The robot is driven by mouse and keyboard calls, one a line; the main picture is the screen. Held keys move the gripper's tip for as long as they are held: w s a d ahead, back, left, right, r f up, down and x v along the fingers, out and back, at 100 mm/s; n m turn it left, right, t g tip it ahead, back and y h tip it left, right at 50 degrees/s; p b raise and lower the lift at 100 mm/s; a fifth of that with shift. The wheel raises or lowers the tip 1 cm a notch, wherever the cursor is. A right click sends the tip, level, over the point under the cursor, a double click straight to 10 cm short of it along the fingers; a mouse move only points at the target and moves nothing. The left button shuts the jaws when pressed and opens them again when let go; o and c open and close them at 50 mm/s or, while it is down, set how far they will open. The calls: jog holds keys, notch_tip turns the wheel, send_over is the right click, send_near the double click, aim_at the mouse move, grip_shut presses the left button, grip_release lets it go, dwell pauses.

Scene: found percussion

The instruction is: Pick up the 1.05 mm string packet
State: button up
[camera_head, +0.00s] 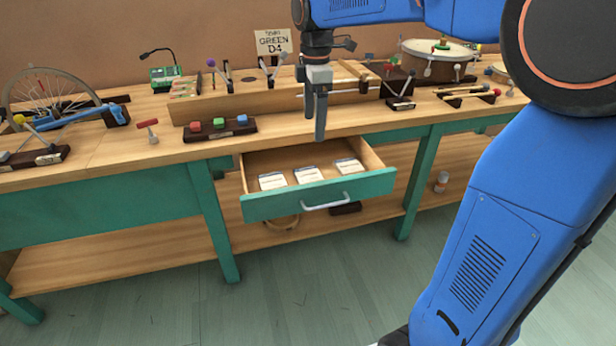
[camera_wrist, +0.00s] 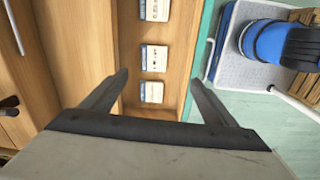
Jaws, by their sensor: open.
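Three white string packets lie in a row in an open wooden drawer (camera_head: 262,160) with a teal front: a left packet (camera_head: 272,181), a middle packet (camera_head: 309,175) and a right packet (camera_head: 348,166). The wrist view also shows them, as a top packet (camera_wrist: 155,10), a middle packet (camera_wrist: 154,58) and a bottom packet (camera_wrist: 151,92). Their print is too small to read, so I cannot tell which is 1.05 mm. My gripper (camera_head: 315,115) is open and empty, pointing down above the back of the drawer. In the wrist view, its fingers (camera_wrist: 158,92) stand apart.
The drawer has a pale handle (camera_head: 326,202) in front. A bottle (camera_head: 441,182) stands on the lower shelf. The floor in front is clear.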

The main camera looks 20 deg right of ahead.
aim_at(308, 174)
jog(key=shift+n, duration=0.6)
jog(key=f, duration=0.6)
jog(key=w+f, duration=0.1)
jog(key=f, duration=0.4)
jog(key=w+a+f, duration=0.1)
jog(key=f, duration=0.5)
jog(key=shift+w+f, duration=0.15)
jog(key=shift+f, duration=0.15)
jog(key=c, duration=1.1)
